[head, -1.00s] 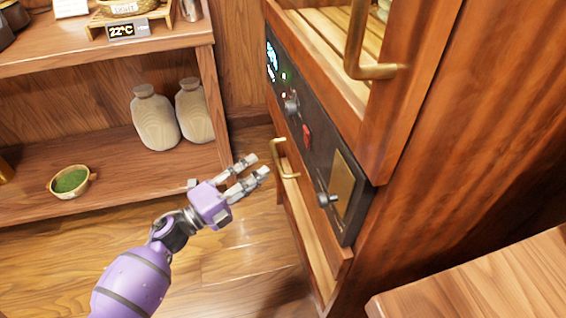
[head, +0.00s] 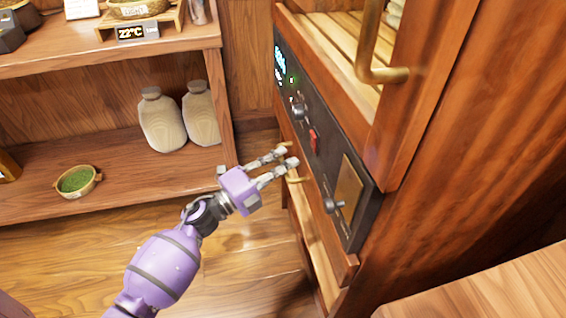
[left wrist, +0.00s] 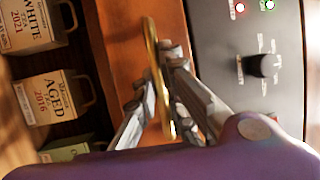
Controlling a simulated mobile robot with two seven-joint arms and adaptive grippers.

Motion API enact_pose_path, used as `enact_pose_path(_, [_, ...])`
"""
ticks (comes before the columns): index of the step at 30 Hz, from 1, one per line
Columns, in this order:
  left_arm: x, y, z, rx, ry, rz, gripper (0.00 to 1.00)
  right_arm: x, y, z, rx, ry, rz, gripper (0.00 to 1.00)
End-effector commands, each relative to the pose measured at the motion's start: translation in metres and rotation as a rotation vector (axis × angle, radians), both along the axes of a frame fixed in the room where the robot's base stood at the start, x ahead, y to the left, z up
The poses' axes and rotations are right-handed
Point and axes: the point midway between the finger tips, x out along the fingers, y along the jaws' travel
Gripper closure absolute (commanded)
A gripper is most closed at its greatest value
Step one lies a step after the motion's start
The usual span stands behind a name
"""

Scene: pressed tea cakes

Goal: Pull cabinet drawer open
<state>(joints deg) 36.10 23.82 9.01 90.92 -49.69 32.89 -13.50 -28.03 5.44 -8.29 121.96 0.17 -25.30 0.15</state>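The cabinet (head: 420,150) stands at the right of the head view. Its drawer front (left wrist: 125,45) is a reddish-brown wooden strip beside the dark control panel (head: 325,150). A brass drawer handle (head: 297,180) sticks out from it, partly hidden by my fingers in the head view. My left gripper (head: 288,157) is at this handle with its fingers apart. In the left wrist view the curved brass handle (left wrist: 152,50) passes between the two fingers (left wrist: 158,85). A firm grip on it does not show. My right gripper is in neither view.
Labelled tea packages (left wrist: 45,95) sit in an open space beside the drawer front. A brass upper door handle (head: 370,60) juts out above. A shelf (head: 110,175) with two jars and a green-filled bowl (head: 78,181) stands left. A wooden surface (head: 490,285) fills the lower right.

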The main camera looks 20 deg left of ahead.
Motion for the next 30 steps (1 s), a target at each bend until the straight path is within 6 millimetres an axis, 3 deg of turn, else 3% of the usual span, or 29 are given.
enact_pose_path(17, [-0.006, 0.007, -0.002, -0.002, 0.005, 0.000, 1.00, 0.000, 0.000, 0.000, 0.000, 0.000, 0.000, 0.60])
enact_pose_path(23, [-0.023, 0.033, -0.002, 0.001, 0.006, 0.001, 1.00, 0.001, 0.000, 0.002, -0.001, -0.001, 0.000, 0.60])
enact_pose_path(30, [-0.058, 0.085, -0.003, 0.001, 0.008, 0.002, 1.00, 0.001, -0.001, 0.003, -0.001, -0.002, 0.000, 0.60])
